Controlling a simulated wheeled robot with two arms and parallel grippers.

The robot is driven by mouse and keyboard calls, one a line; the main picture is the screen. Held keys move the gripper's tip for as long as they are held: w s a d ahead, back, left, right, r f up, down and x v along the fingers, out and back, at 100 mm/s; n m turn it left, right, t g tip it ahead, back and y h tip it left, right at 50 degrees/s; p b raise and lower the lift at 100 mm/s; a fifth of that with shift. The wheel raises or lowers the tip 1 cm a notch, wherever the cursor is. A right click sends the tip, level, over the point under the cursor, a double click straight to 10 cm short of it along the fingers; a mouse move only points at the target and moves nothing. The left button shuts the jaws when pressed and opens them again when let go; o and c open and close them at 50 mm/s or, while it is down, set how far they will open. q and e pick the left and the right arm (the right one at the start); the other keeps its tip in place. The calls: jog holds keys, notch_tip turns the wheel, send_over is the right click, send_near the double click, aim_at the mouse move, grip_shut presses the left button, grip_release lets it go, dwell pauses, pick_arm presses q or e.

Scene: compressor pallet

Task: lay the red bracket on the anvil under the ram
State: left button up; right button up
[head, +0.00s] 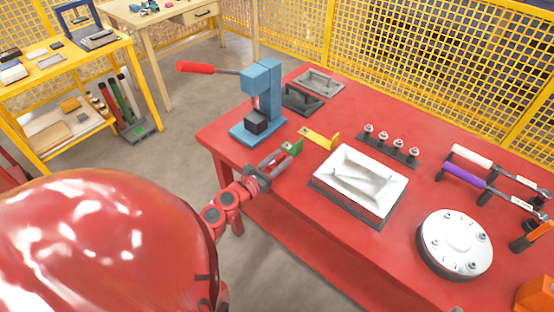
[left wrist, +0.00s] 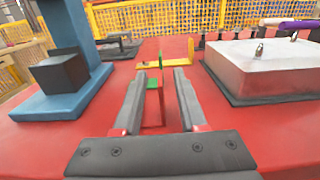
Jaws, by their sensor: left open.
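The blue press (head: 262,85) stands at the table's left corner, its black anvil block (head: 256,121) under the ram; the block also shows in the left wrist view (left wrist: 62,72). My left gripper (head: 287,153) is open, low over the table edge, right of the press. A small red shape (left wrist: 154,117) lies between its fingers in the left wrist view, probably the red bracket; it blends with the red tabletop. A green bracket (head: 295,146) is just beyond the fingertips, and a yellow bracket (head: 321,138) lies farther right. My right gripper is out of view.
The red press handle (head: 195,68) sticks out left. A white block on a dark base (head: 360,181) stands close right of the gripper. Dark plates (head: 302,98) lie behind the press. A round white flange (head: 455,243) is farther right. Yellow fencing (head: 420,60) bounds the back.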

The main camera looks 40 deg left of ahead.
pick_arm(q)
jog(key=shift+w, duration=0.35)
grip_shut()
dwell(1.2)
